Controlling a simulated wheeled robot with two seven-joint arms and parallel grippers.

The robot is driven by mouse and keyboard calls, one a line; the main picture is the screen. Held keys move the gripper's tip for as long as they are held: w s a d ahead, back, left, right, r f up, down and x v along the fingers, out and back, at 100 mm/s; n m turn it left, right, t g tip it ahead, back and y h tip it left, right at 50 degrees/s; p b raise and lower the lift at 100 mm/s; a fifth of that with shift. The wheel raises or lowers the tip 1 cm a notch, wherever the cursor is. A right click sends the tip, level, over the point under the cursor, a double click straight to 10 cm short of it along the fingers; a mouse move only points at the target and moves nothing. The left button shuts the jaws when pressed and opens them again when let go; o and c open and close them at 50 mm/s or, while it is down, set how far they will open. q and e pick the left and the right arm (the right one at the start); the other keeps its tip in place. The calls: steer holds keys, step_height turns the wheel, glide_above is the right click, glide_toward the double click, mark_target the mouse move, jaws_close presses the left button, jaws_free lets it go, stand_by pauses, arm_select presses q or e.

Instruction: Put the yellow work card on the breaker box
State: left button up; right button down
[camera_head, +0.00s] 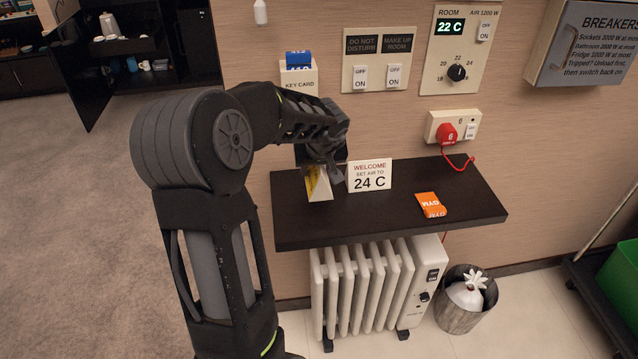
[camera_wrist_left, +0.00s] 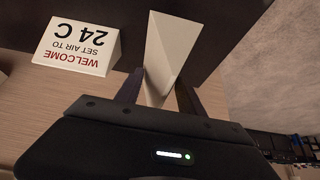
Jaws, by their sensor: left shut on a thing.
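My left gripper (camera_head: 322,162) reaches down over the left part of the dark shelf and is shut on a small folded card. This is the yellow work card (camera_head: 313,184), with a yellow face and a pale side in the head view. In the left wrist view the card (camera_wrist_left: 168,50) looks pale and stands between the two fingers (camera_wrist_left: 158,92). The gripper hides its upper part. I cannot tell whether it touches the shelf. The grey breaker box (camera_head: 583,48) is on the wall at the upper right, well away from the gripper. My right gripper is out of view.
The dark shelf (camera_head: 290,215) also holds a white welcome card (camera_head: 369,175), close right of the gripper, and an orange card (camera_head: 430,205). A red plug (camera_head: 446,133) with a cord is above the shelf. A white radiator (camera_head: 360,285) and a bin (camera_head: 458,315) stand below.

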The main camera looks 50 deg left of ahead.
mark_target(320, 169)
arm_select(q)
step_height(320, 169, down, 5)
steer(key=shift+f+b, duration=0.1)
steer(key=shift+b, duration=0.8)
steer(key=o, duration=1.3)
steer(key=shift+o, duration=0.2)
steer(key=p+v, duration=0.2)
steer(key=v, duration=1)
steer(key=shift+p, duration=0.4)
